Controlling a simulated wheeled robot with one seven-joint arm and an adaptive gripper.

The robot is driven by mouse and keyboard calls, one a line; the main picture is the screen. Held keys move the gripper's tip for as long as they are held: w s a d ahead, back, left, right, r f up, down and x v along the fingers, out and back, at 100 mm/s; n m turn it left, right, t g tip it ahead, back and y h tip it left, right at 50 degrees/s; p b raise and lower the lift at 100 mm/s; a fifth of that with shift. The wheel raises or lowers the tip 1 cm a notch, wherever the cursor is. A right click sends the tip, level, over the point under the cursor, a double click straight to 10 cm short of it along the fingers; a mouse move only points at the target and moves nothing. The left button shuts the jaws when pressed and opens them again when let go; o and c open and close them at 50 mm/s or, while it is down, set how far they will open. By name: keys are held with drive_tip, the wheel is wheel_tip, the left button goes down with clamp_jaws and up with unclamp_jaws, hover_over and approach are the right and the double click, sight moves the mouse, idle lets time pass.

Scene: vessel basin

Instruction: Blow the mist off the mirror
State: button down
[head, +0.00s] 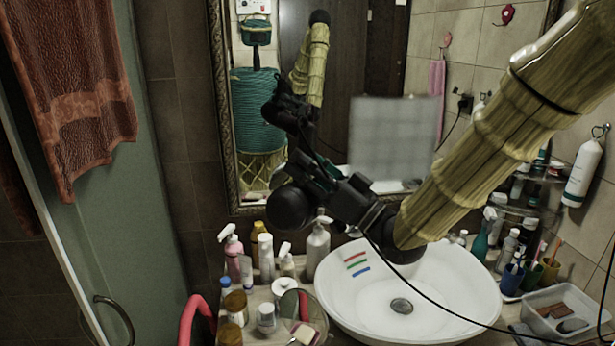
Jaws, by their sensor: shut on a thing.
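The mirror (345,70) hangs on the tiled wall above the basin, in an ornate frame. A pale grey, faintly gridded square of mist (397,135) covers its lower right middle. My gripper (325,180) is in front of the mirror's lower edge, left of the mist, at the end of my arm coming from the upper right. It is shut on a dark object with a rounded end (289,207), which looks like a hair dryer; its outlet and the fingertips are hard to make out. My arm and gripper also show reflected in the mirror.
A white basin (335,285) with coloured stripes inside lies below my arm. Bottles and jars (265,255) crowd the counter at left; cups and a clear tray (565,305) stand at right. A black cord (440,308) crosses the basin. A towel (85,95) hangs at left.

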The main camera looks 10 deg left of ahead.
drive_tip(key=shift+d, duration=0.1)
drive_tip(key=shift+w+d+f, duration=0.25)
drive_tip(key=shift+w, duration=0.65)
drive_tip(key=shift+w+d+f, duration=0.25)
drive_tip(key=shift+w+d, duration=0.05)
drive_tip(key=shift+w, duration=0.6)
drive_tip(key=shift+w+d+f, duration=0.25)
drive_tip(key=shift+w, duration=0.65)
idle(5.0)
